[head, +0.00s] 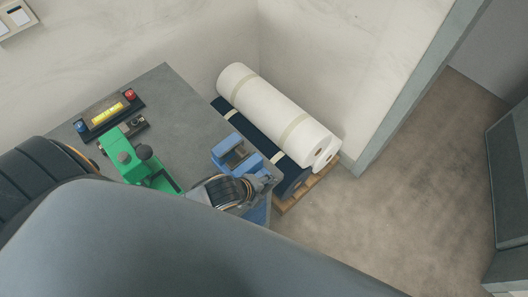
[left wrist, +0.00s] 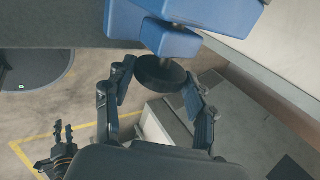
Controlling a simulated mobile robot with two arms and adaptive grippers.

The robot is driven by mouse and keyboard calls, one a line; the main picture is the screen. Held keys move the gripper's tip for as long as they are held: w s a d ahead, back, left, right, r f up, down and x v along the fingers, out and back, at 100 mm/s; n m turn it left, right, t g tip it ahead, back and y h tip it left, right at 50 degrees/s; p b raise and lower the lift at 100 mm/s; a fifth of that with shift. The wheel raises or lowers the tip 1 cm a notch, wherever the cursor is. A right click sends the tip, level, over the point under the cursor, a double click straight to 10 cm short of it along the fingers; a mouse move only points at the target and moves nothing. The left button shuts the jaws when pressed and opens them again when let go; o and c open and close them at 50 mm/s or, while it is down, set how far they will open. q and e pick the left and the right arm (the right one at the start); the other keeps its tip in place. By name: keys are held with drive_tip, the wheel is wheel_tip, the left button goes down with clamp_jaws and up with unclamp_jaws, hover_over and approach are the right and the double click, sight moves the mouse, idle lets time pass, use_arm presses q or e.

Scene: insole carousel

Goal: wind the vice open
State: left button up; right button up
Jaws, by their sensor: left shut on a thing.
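The blue vice (head: 232,152) is mounted at the right edge of the grey bench. Its blue body (left wrist: 168,38) fills the top of the left wrist view, with a dark round hand wheel (left wrist: 160,73) at its end. My left gripper (head: 264,181) is at the vice's outer end. In the left wrist view its two fingers (left wrist: 160,82) stand on either side of the wheel and are shut on it. The head view hides most of the wheel behind the gripper. My right gripper (left wrist: 63,131) shows small at the lower left of the left wrist view, fingers apart and empty.
A green device (head: 128,158) and a dark tray with a yellow piece (head: 107,115) sit on the grey bench (head: 175,105). White and dark rolls (head: 275,112) lie on a wooden pallet beyond the bench. The floor (head: 400,190) to the right is clear.

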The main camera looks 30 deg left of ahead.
idle(0.5)
use_arm(q)
drive_tip(key=o, duration=1.2)
drive_tip(key=shift+c, duration=0.2)
drive_tip(key=shift+s, duration=0.1)
drive_tip(key=v, duration=1.2)
drive_tip(key=shift+s+a+f, duration=0.1)
drive_tip(key=shift+f, duration=0.1)
